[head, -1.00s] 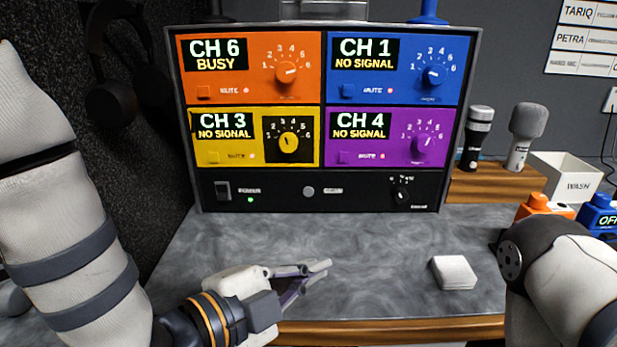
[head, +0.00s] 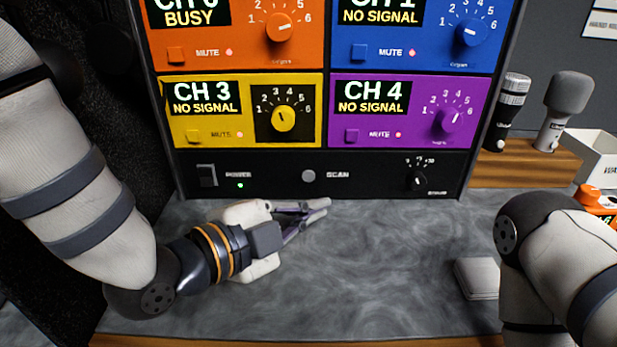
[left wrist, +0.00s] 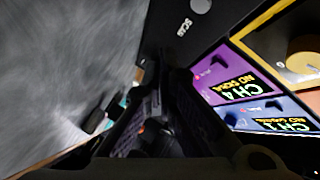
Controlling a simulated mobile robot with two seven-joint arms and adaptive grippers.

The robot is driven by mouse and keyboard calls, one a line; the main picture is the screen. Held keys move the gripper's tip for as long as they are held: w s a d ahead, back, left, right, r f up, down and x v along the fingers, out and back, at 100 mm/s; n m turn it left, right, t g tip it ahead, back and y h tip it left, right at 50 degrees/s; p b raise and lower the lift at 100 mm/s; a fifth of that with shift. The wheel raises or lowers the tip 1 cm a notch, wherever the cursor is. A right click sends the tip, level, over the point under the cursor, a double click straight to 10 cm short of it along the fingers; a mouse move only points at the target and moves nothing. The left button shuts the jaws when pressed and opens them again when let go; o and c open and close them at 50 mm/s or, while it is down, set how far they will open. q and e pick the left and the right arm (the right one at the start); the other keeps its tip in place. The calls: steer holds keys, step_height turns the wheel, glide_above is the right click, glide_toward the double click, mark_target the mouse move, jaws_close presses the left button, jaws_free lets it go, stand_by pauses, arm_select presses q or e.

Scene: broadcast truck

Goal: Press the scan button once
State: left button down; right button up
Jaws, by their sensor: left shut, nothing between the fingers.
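The scan button (head: 308,176) is a round grey button on the black bottom strip of the radio panel (head: 365,172), with the label SCAN to its right. It also shows at the top of the left wrist view (left wrist: 200,6). My left gripper (head: 322,208) is shut and empty, low over the grey counter, just below and in front of the button. It appears apart from the panel. In the left wrist view its dark fingers (left wrist: 160,95) fill the lower middle. My right arm shows at the right of the head view, but its gripper is out of view.
A power switch (head: 207,175) with a green light and a small knob (head: 417,181) share the bottom strip. Coloured channel modules with knobs and mute buttons sit above. A white pad (head: 478,278) lies on the counter (head: 370,260). Microphones (head: 565,105) stand at the right.

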mark_target(309, 176)
arm_select(q)
steer(key=w, duration=0.3)
steer(key=shift+w+f+b, duration=0.15)
steer(key=shift+w+b, duration=0.2)
steer(key=shift+w, duration=0.75)
arm_select(e)
steer(key=shift+s+f+g, duration=0.3)
steer(key=shift+s+f, duration=0.35)
steer(key=shift+f, duration=0.1)
arm_select(q)
steer(key=shift+w, duration=0.4)
arm_select(e)
steer(key=shift+w+r, duration=0.1)
arm_select(q)
steer(key=shift+w, duration=0.4)
stand_by(0.4)
steer(key=shift+s+r+p, duration=0.3)
steer(key=shift+s, duration=0.5)
steer(key=shift+f, duration=0.15)
arm_select(e)
steer(key=shift+w+r, duration=0.4)
